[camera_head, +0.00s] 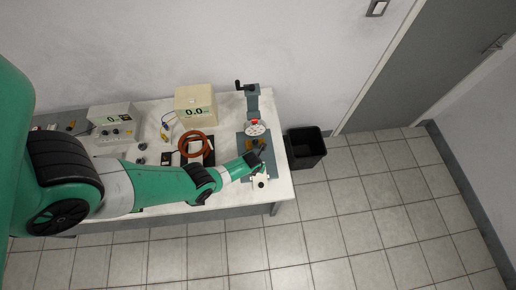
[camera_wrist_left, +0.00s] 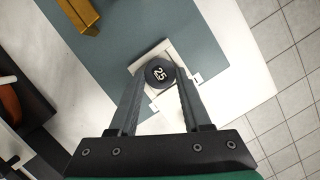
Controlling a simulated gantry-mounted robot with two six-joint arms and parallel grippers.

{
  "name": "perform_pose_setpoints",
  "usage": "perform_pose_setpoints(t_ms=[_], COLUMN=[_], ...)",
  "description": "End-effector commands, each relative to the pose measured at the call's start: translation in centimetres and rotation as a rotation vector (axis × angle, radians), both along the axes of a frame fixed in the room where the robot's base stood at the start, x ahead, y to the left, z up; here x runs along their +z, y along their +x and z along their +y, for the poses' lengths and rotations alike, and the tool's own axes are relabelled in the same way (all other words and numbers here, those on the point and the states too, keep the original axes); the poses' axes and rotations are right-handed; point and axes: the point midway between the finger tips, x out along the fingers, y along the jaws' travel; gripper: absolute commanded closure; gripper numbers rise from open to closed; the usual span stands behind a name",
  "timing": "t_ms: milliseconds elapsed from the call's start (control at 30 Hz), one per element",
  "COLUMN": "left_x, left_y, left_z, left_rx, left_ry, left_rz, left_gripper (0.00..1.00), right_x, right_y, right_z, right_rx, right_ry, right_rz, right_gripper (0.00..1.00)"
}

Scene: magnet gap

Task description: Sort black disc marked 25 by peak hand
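The black disc marked 25 (camera_wrist_left: 160,72) lies face up on a pale square holder (camera_wrist_left: 148,53) at the edge of a grey-blue base plate (camera_wrist_left: 130,28). In the head view the pale holder (camera_head: 256,180) shows at the table's front right. My left gripper (camera_wrist_left: 160,80) has its two fingers apart, one on each side of the disc. Any contact is too close to make out. In the head view my left arm reaches across the table, and its wrist partly hides the base plate. My right gripper is not in view.
A crank stand (camera_head: 253,100) with a dial (camera_head: 256,128) rises behind the plate. A display box (camera_head: 195,104), a meter unit (camera_head: 114,122) and an orange cable coil (camera_head: 196,144) stand to the left. A black bin (camera_head: 305,148) is beside the table's right edge.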

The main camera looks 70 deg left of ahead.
Motion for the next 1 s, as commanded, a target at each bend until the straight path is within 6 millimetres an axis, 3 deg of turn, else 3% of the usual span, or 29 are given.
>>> perform_pose_setpoints(t_ms=[33,200,367,733,1000], left_x=[0.0,0.0,0.5,4.0,4.0], left_y=[0.0,0.0,0.0,0.0,0.0], left_z=[0.0,0.0,0.0,0.0,0.0], left_rx=[0.000,0.000,0.000,0.000,0.000], left_ry=[0.000,0.000,0.000,0.000,0.000], left_rz=[0.000,0.000,0.000,0.000,0.000], left_gripper=[0.71,1.00,1.00,1.00,1.00], right_x=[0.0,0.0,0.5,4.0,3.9], right_y=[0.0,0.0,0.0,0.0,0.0], right_z=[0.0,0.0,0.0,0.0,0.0], right_rx=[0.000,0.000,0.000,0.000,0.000], right_ry=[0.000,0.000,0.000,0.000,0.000], right_rz=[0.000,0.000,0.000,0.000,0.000], right_gripper=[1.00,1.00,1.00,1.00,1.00])
